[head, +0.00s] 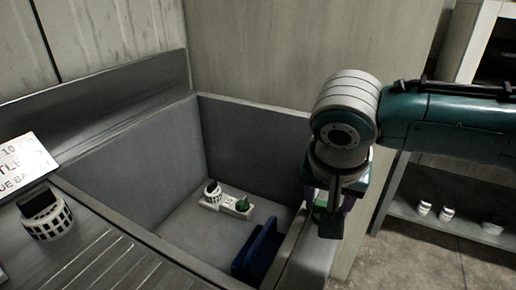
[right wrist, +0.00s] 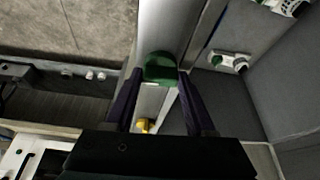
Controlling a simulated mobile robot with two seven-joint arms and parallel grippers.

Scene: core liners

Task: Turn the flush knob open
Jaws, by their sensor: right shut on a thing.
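A green knob (right wrist: 160,68) sits on the grey rim of the sink. In the right wrist view it lies between the two dark fingers of my right gripper (right wrist: 158,80), which is shut on it. In the head view my right gripper (head: 328,212) points down over the sink's right rim, and a bit of green (head: 319,214) shows beside its fingers. The knob's base is partly hidden, and I cannot tell how far it is turned. My left gripper is in neither view.
A deep grey sink (head: 150,165) holds a white fitting (head: 228,203) with a green part, and a blue object (head: 258,252). A white slotted object (head: 47,218) and a sign (head: 22,165) stand left. A yellow part (right wrist: 144,125) is below the knob. Small white cups (head: 424,208) sit right.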

